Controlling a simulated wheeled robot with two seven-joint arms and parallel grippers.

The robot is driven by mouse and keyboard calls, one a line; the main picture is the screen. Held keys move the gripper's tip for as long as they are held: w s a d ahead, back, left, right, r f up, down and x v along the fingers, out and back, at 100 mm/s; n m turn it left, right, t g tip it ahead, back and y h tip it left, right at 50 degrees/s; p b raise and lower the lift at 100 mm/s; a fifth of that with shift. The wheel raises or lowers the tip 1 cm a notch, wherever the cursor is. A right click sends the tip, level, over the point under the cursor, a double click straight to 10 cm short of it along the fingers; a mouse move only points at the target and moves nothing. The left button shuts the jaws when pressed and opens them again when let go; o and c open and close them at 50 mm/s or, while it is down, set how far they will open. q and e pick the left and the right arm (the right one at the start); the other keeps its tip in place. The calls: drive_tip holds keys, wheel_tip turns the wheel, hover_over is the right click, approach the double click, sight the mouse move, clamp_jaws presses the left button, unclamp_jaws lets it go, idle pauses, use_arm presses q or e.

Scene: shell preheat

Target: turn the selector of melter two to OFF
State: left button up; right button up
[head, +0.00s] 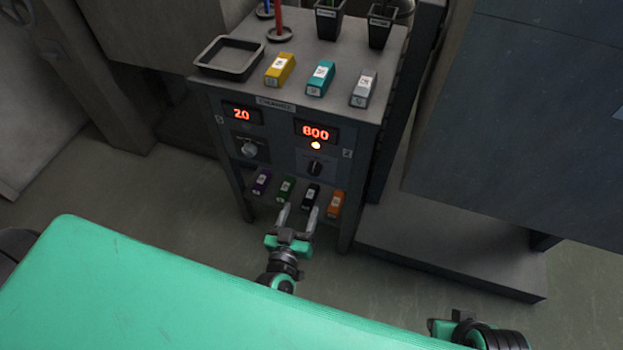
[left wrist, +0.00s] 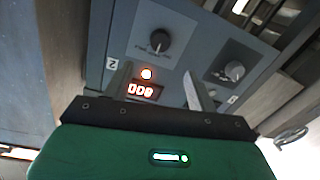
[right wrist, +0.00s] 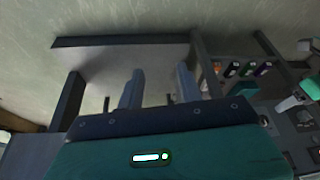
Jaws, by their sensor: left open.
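The selector of melter two is a black knob (head: 315,167) on the right panel of the cabinet front, beside the label 2. Above it are a lit orange lamp (head: 316,146) and a red display (head: 316,132) reading 800. The left wrist view shows the same knob (left wrist: 160,40) upside down; its lettering is too small to read. My left gripper (head: 298,212) is open and empty, below and in front of the knob, apart from it. My right gripper (right wrist: 158,88) is open and empty, far to the right of the cabinet and away from the knob.
Melter one has a grey knob (head: 249,149) and a display (head: 241,114) reading 20. Several coloured blocks, one orange (head: 336,204), sit on a low shelf under the panels. The cabinet top holds a tray (head: 230,57), more blocks and pots. A green surface (head: 150,290) fills the front left.

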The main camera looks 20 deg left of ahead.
sight(313, 173)
use_arm(q)
drive_tip(key=w, duration=1)
drive_tip(key=shift+w+a+b, duration=0.15)
drive_tip(key=shift+w+b, duration=0.15)
drive_tip(key=shift+b, duration=0.1)
drive_tip(key=shift+w, duration=0.8)
use_arm(e)
drive_tip(key=shift+w+a+t+y, duration=0.3)
drive_tip(key=shift+w+a+t, duration=0.2)
drive_tip(key=shift+w+a, duration=0.2)
drive_tip(key=shift+s, duration=0.1)
use_arm(q)
drive_tip(key=c, duration=1)
